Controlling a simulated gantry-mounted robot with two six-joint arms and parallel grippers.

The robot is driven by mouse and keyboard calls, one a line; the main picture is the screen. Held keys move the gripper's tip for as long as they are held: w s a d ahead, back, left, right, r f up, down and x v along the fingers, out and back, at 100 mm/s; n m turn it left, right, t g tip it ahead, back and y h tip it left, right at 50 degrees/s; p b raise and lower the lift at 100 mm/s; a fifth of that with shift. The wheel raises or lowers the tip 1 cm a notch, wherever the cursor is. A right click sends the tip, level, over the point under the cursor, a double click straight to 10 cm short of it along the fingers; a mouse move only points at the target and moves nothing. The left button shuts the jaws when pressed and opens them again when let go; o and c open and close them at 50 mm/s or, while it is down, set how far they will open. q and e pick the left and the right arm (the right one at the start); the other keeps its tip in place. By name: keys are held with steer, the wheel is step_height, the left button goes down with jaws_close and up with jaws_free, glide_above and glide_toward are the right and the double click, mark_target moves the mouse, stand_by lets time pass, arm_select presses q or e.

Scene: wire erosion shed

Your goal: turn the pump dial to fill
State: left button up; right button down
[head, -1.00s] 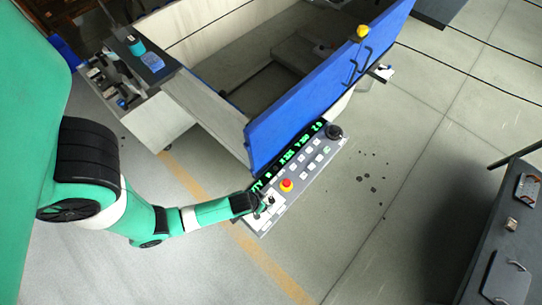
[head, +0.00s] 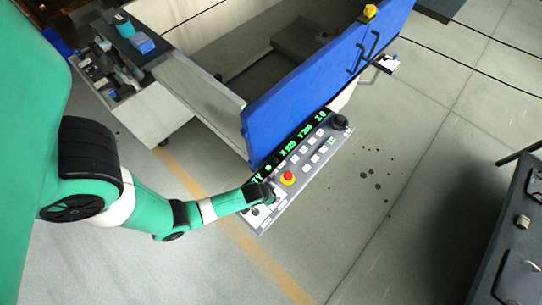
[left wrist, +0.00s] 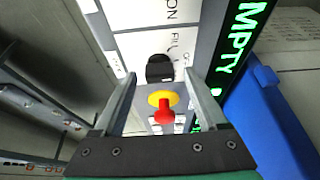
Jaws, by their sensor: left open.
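The pump dial, a black knob (left wrist: 159,68), sits on a white label plate in the left wrist view. Lettering with "FIL" and "ON" shows around it, partly cut off or covered. My left gripper (left wrist: 160,77) is open, with one finger on each side of the dial in the picture; I cannot tell whether they touch it. In the head view my left gripper (head: 270,192) is at the near-left end of the control panel (head: 313,164) and hides the dial. My right gripper is not in view.
A red emergency stop (head: 287,178) on a yellow base stands close to my gripper; it also shows in the left wrist view (left wrist: 164,110). A green display runs along the panel; "MPTY" is readable (left wrist: 238,40). A blue door (head: 320,85) rises behind it.

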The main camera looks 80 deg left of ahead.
arm_select(q)
jaws_close()
steer(key=shift+n, duration=0.5)
steer(key=shift+d+r+n+g+y+p, duration=0.1)
steer(key=shift+n+g+y+p, duration=0.3)
steer(key=shift+n, duration=0.6)
steer(key=n+g+p, duration=0.1)
steer(key=n+p, duration=0.1)
steer(key=n, duration=0.1)
steer(key=shift+w+n+y, duration=0.15)
steer(key=shift+n+y, duration=0.15)
steer(key=shift+y, duration=0.1)
steer(key=shift+n+g+p, duration=0.5)
steer(key=shift+n+p, duration=0.15)
steer(key=shift+n, duration=0.55)
steer(key=shift+w+n+g, duration=0.1)
steer(key=shift+n+g, duration=0.3)
steer(key=shift+n, duration=0.6)
